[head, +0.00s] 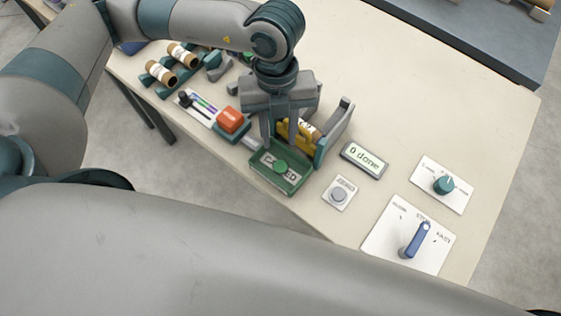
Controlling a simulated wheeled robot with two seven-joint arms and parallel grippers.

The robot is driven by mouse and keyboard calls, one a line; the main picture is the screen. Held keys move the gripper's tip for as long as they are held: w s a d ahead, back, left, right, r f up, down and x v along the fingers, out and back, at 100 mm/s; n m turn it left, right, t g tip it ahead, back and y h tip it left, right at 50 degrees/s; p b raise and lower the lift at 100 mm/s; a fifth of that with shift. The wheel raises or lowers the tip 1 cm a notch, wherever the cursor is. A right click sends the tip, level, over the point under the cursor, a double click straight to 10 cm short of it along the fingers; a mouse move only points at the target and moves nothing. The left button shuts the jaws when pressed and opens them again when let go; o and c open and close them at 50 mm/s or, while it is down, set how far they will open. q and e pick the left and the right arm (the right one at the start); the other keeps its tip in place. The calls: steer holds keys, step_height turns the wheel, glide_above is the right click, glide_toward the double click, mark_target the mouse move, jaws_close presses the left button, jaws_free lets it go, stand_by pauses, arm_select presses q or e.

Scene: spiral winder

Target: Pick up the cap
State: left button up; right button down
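A small round green piece (281,166), which looks like the cap, sits in a dark green tray (262,177) with lettering, near the table's front edge. My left gripper (281,142) points down just behind and above the tray. Its two fingers are spread apart, with no held object visible between them. The fingertips appear close to the round piece but apart from it; the exact height gap is hard to judge. My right gripper is not in view.
Right behind the gripper stands a winder with a yellow part (298,133) and an upright grey-green plate (336,128). An orange block (230,120) is to the left. A display (364,160), a grey button (339,194) and a blue lever (414,240) lie right. The back right table is clear.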

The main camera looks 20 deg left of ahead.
arm_select(q)
steer(key=p, duration=0.1)
glide_above(280, 166)
steer(key=w, duration=0.1)
steer(key=shift+a+f, duration=0.15)
steer(key=shift+f, duration=1)
steer(key=shift+a+f, duration=0.1)
steer(key=shift+f, duration=1.05)
steer(key=shift+f+p, duration=0.45)
steer(key=shift+p, duration=0.05)
steer(key=f, duration=0.1)
steer(key=f+p, duration=0.1)
steer(key=f, duration=0.1)
steer(key=shift+s+d, duration=0.15)
steer(key=shift+s, duration=0.1)
steer(key=shift+f+p, duration=0.35)
steer(key=shift+f, duration=0.3)
steer(key=c, duration=0.7)
